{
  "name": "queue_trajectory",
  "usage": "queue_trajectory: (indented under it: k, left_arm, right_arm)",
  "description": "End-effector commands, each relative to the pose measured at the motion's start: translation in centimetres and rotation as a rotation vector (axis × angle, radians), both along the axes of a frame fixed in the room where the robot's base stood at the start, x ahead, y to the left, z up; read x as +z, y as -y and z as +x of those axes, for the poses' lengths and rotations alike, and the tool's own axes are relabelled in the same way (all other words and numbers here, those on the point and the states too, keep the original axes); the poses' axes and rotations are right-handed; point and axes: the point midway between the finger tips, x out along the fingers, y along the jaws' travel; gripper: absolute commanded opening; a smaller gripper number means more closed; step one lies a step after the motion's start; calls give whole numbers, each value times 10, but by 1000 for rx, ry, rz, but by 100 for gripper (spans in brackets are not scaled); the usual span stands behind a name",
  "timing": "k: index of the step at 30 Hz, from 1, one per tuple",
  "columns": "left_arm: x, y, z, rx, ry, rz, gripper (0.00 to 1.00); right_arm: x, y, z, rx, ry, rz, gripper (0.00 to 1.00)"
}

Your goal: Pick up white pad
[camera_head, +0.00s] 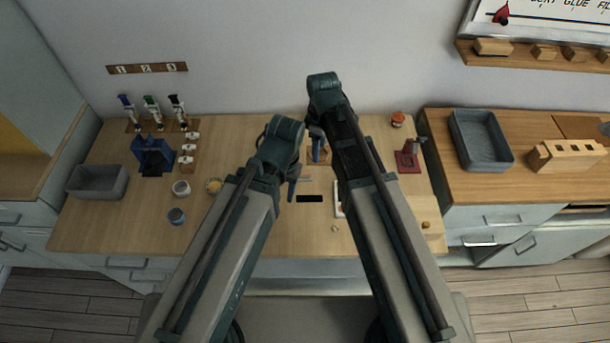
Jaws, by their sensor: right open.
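A white pad with a reddish edge (339,200) seems to lie on the wooden worktop, right of the middle. My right arm covers most of it, so its full shape is hidden. My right gripper (317,152) is open over the back middle of the worktop, up and left of this white piece. Its fingertips are small and partly hidden by my arm. My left gripper (291,190) points down left of the white piece, mostly behind my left arm. I cannot make out its jaws.
A black strip (309,199) lies between my arms. At right are a red stand (408,160) and a grey tray (481,140). The front left worktop is clear.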

Motion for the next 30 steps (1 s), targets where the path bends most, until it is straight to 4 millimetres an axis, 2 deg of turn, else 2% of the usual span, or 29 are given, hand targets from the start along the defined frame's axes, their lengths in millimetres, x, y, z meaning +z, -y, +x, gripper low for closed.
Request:
queue_trajectory:
  k: [1, 3, 6, 17, 30]
  left_arm:
    - [-1, 0, 0, 0, 0, 0, 50]
    - [-1, 0, 0, 0, 0, 0, 50]
    - [-1, 0, 0, 0, 0, 0, 50]
    - [-8, 0, 0, 0, 0, 0, 50]
    - [-68, 0, 0, 0, 0, 0, 50]
  right_arm:
    - [-1, -13, 11, 88, -3, -1, 62]
    - [-1, -26, 16, 197, -8, -3, 62]
    - [-1, -37, 19, 296, -12, -4, 62]
    - [-8, -41, 19, 344, -14, -5, 62]
    - [-68, -40, 19, 342, -14, -4, 62]
